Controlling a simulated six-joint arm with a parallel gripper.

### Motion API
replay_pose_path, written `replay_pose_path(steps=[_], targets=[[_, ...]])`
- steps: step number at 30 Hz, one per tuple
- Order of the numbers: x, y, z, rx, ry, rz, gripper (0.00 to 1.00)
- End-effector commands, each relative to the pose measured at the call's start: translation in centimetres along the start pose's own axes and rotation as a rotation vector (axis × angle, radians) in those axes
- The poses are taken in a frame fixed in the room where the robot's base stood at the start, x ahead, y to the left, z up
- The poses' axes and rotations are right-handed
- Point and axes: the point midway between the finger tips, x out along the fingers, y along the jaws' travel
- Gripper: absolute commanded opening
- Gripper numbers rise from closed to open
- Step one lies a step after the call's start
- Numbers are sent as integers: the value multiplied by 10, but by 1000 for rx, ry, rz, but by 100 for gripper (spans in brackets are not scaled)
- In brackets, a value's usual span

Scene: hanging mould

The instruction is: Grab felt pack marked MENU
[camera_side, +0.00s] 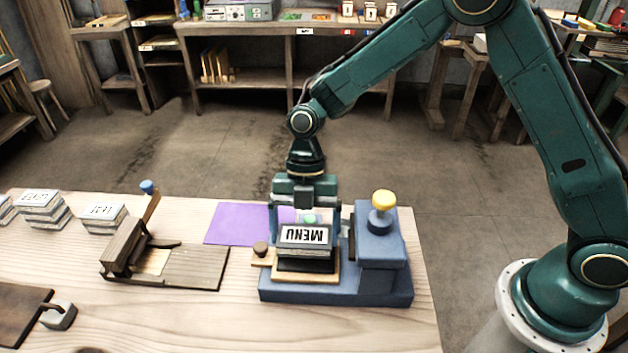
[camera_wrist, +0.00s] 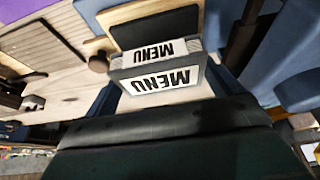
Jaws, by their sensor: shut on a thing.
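The felt pack marked MENU (camera_side: 306,236) is a dark block with a white label, its lettering upside down in the side view. It sits over a wooden plate (camera_side: 306,277) on the blue machine (camera_side: 335,291). In the wrist view the pack (camera_wrist: 168,80) shows two MENU labels, one behind the other. My gripper (camera_side: 306,222) points down over the pack, with one finger on each side, shut on it. Whether the pack's underside touches the plate is hidden.
A yellow knob (camera_side: 382,200) tops the blue housing (camera_side: 381,239) right of the pack. A purple sheet (camera_side: 236,224) lies behind on the wooden table (camera_side: 215,320). A wooden fixture (camera_side: 165,262) and stacked packs (camera_side: 43,208) stand left.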

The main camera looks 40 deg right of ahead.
Motion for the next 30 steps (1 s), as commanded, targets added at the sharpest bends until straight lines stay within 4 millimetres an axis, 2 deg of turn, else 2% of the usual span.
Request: replay_pose_path(steps=[18, 24, 30], targets=[[-122, 1, -50, -1, -2, 5, 65], [-142, 1, -58, 0, 1, 3, 65], [-151, 0, -63, 0, 0, 2, 65]])
